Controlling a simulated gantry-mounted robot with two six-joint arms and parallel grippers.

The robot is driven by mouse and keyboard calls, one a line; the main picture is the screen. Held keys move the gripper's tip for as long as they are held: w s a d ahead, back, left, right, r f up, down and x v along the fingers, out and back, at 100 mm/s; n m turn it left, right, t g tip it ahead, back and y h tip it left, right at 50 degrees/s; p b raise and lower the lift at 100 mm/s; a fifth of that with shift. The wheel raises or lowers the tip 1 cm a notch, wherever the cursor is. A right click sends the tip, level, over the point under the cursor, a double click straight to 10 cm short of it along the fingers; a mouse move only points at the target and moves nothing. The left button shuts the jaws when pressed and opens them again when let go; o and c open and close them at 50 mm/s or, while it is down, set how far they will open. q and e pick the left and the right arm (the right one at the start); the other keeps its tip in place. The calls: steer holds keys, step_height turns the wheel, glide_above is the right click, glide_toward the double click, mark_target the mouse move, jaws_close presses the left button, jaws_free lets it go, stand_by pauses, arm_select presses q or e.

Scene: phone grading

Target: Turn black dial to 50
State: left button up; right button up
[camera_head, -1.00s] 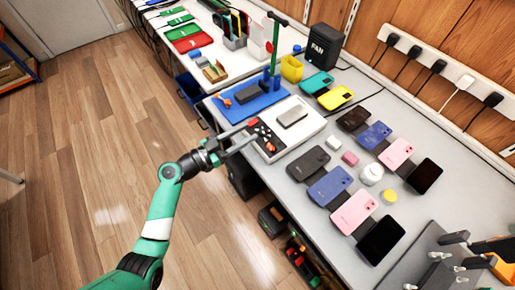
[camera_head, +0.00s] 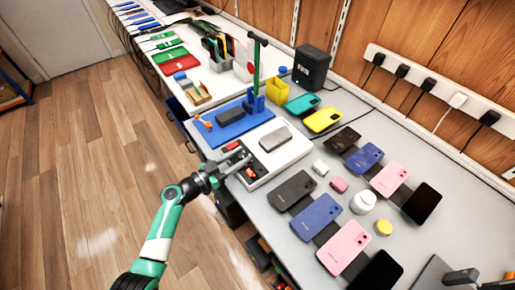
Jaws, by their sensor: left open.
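The panel carries small red-orange controls (camera_head: 250,172) and a red part (camera_head: 232,146). I cannot make out the black dial or its setting; my left gripper covers part of the panel. My left gripper (camera_head: 243,159) is open, with its fingers over the panel's left part. I cannot tell whether they touch a control. My right gripper does not show.
A grey block (camera_head: 275,138) lies on the machine. A blue mat (camera_head: 233,128) with a green post (camera_head: 256,65) lies behind it. Rows of phones (camera_head: 316,216), a white round container (camera_head: 363,202) and a yellow one (camera_head: 383,227) fill the bench to the right.

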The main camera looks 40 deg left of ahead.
arm_select(q)
steer(key=shift+w+d, duration=0.2)
steer(key=shift+w, duration=0.5)
steer(key=shift+s+a, duration=0.1)
steer(key=shift+s, duration=0.05)
steer(key=shift+c, duration=0.2)
jaws_close()
steer(key=shift+f, duration=0.15)
steer(key=shift+s+n+y, duration=0.1)
steer(key=shift+n+y, duration=0.3)
steer(key=shift+y, duration=0.2)
steer(key=shift+n+t+y, duration=0.3)
steer(key=shift+n+y, duration=0.8)
steer(key=shift+y, duration=0.7)
